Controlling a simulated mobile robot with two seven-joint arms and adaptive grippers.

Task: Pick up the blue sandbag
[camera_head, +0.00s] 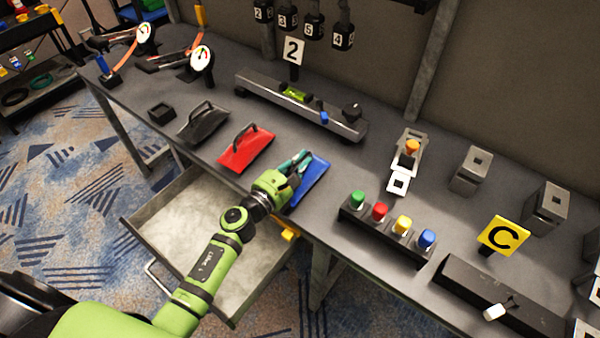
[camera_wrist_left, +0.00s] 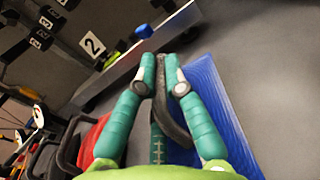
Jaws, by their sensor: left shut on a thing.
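The blue sandbag (camera_head: 312,180) lies on the grey workbench, to the right of a red sandbag (camera_head: 246,148) and a black sandbag (camera_head: 203,122). My left gripper (camera_head: 300,162) is over the blue sandbag and hides part of it. In the left wrist view, the gripper's teal fingers (camera_wrist_left: 162,75) are shut on the dark handle of the blue sandbag (camera_wrist_left: 207,85). The bag looks flat on the bench; I cannot tell whether it is lifted at all. My right gripper is in neither view.
An open, empty drawer (camera_head: 185,225) sticks out below the bench front, under my left arm. A block with coloured knobs (camera_head: 375,232) stands to the right. A long metal level (camera_head: 300,105) lies behind. A yellow C sign (camera_head: 503,235) stands further right.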

